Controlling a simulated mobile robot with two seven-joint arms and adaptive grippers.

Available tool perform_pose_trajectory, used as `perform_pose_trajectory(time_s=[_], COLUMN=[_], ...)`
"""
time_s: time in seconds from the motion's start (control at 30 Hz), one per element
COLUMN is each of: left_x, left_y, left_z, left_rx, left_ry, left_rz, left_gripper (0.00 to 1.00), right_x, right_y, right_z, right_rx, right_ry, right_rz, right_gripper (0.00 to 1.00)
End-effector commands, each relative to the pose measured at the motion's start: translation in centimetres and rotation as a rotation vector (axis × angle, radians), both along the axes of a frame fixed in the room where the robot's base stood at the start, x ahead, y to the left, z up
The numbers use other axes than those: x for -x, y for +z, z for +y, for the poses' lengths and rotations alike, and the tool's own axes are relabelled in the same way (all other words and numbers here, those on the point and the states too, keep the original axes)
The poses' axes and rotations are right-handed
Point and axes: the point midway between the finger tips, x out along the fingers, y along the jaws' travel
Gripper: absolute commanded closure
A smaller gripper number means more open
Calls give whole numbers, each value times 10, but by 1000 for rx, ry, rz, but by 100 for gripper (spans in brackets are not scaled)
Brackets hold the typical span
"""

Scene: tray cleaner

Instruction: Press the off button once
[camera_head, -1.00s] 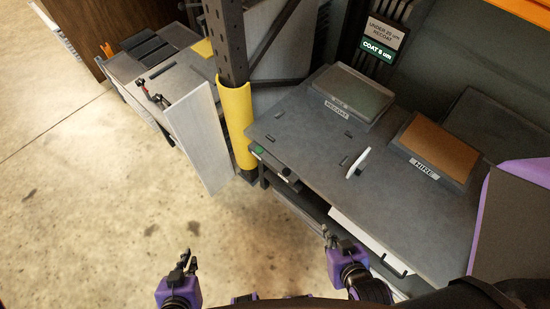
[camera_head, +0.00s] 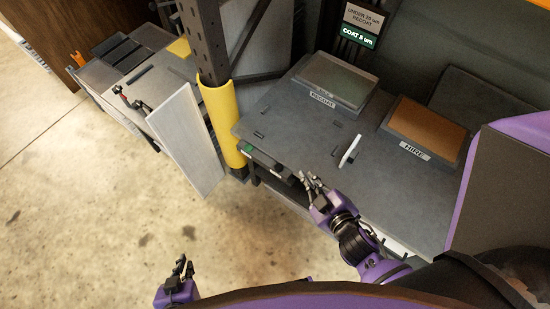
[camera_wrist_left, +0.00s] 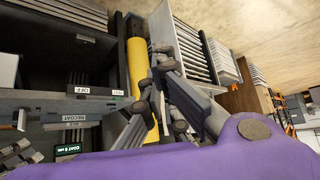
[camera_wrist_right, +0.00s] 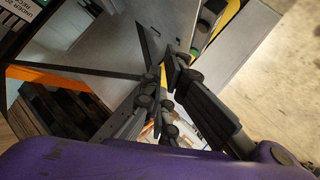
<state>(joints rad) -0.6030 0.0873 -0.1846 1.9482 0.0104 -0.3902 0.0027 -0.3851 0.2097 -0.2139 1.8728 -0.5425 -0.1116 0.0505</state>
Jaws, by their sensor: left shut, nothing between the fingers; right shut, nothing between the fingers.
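A control strip (camera_head: 275,164) runs under the front edge of the grey worktop. A green button (camera_head: 248,148) sits at its left end. The off button itself is not clear in the head view, close to my right gripper. A white OFF label (camera_wrist_left: 83,90) shows upside down in the left wrist view, with a smaller ON label (camera_wrist_left: 118,92) beside it. My right gripper (camera_head: 307,181) is shut and empty, near the worktop's front edge, right of the green button. My left gripper (camera_head: 181,266) is shut and empty, low over the floor, apart from the strip.
The floor in front is open.

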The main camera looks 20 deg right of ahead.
Motion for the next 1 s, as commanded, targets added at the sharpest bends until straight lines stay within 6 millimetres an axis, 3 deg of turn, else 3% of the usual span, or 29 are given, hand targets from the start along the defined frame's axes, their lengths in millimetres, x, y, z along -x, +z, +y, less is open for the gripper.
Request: perform_pose_trajectory(time_s=[0.03,0.1,0.2,0.37,0.47,0.63,0.8,1.0], left_x=[2,2,1,0,0,0,0,1], left_y=[-4,-6,-9,-11,-12,-13,-14,-14], left_z=[1,2,3,5,7,8,7,7], left_rx=[-3,-6,-8,-12,-14,-14,-11,-11], left_ry=[-2,-4,-5,-4,-2,7,14,14], left_rz=[6,6,5,2,0,-2,-2,-1], left_gripper=[100,100,100,100,100,100,100,100], right_x=[-29,-57,-85,-111,-125,-149,-160,-160], right_y=[14,32,45,30,8,-17,-25,-25], right_z=[12,34,68,100,95,65,46,45], right_rx=[117,280,515,907,1133,1409,1520,1528], right_ry=[127,305,572,995,1214,1443,1523,1527], right_rz=[-97,-222,-372,-505,-511,-446,-396,-393], right_gripper=[100,100,100,100,100,100,100,100])
